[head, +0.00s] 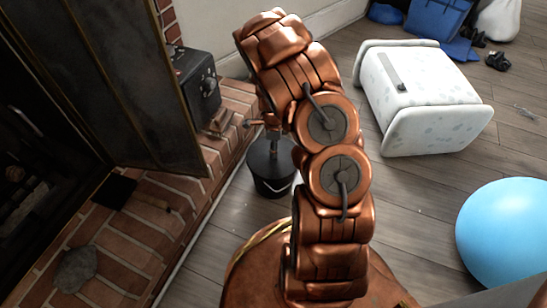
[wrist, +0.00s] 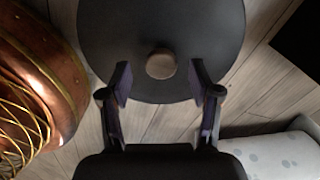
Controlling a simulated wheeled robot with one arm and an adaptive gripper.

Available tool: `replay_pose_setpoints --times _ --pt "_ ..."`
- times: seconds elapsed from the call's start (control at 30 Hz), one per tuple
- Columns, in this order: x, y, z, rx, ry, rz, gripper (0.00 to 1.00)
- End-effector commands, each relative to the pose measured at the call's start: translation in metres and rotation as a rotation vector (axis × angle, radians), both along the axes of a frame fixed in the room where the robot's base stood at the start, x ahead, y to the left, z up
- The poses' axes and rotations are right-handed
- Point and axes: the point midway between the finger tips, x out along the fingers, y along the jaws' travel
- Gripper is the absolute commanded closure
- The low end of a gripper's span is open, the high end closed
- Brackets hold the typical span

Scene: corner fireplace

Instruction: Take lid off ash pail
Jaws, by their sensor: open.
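The ash pail (head: 271,184) is a small black bucket with a light wire handle, standing on the floor beside the brick hearth. Its dark round lid (wrist: 115,35) fills the top of the wrist view and sits on the pail, with a round brownish knob (wrist: 160,64) at its middle. My gripper (wrist: 160,74) is open above the lid. Its two fingertips are on either side of the knob, with a visible gap on each side. The height of the fingertips over the knob is hard to tell. In the head view my arm hides most of the gripper and part of the lid.
The brick hearth (head: 125,235) and open dark fireplace door (head: 135,75) are left of the pail. A black box (head: 197,82) stands on the hearth. A white spotted ottoman (head: 425,95) and blue ball (head: 510,230) are to the right, with bare floor between.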

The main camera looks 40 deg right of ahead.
Motion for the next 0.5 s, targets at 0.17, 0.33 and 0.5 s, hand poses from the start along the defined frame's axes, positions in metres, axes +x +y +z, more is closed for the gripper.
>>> replay_pose_setpoints --times 0.17,0.33,0.5 --pt "0.001 -0.001 -0.026 0.0 0.0 0.0 0.37" --pt "0.001 -0.001 -0.027 -0.001 -0.002 0.0 0.37" --pt "0.001 -0.001 -0.027 -0.001 -0.001 0.001 0.44"
